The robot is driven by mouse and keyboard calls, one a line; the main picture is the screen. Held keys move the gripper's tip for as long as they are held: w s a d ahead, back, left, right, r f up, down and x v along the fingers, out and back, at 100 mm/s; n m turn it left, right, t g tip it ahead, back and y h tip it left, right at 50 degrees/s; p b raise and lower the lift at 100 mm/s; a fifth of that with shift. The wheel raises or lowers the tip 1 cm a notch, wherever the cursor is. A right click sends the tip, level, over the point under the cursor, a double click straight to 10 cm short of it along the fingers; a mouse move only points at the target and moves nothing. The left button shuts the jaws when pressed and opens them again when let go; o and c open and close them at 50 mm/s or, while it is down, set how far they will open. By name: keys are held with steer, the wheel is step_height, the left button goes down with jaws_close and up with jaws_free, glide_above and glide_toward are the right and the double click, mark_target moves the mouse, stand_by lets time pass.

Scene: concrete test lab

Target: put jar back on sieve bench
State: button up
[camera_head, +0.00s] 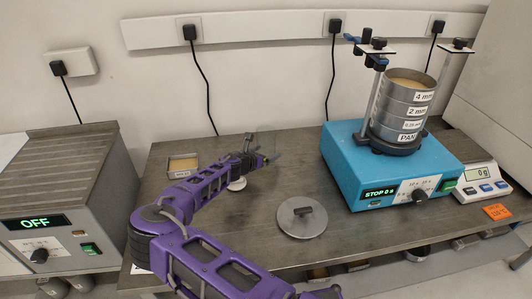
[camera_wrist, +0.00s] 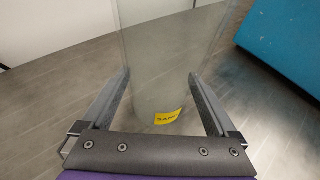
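The jar (camera_wrist: 165,55) is clear glass with a small yellow label low on its side. In the wrist view it stands between the two fingers of my gripper (camera_wrist: 158,75), which lie against its sides. My gripper is shut on it. In the head view my gripper (camera_head: 262,157) is over the back middle of the grey sieve bench (camera_head: 330,240). The jar is only faintly visible there, and I cannot tell whether its base touches the bench top.
A blue sieve shaker (camera_head: 345,165) with a stack of sieves (camera_head: 400,110) stands right of my gripper. A scale (camera_head: 480,182) is at far right. A round lid (camera_head: 302,218) lies in front. A small tray (camera_head: 182,166) is left. A grey oven-like box (camera_head: 65,200) reads OFF.

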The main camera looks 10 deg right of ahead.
steer(key=shift+r, duration=0.3)
steer(key=p+v, duration=0.1)
steer(key=v, duration=1.1)
steer(key=shift+d+f, duration=0.1)
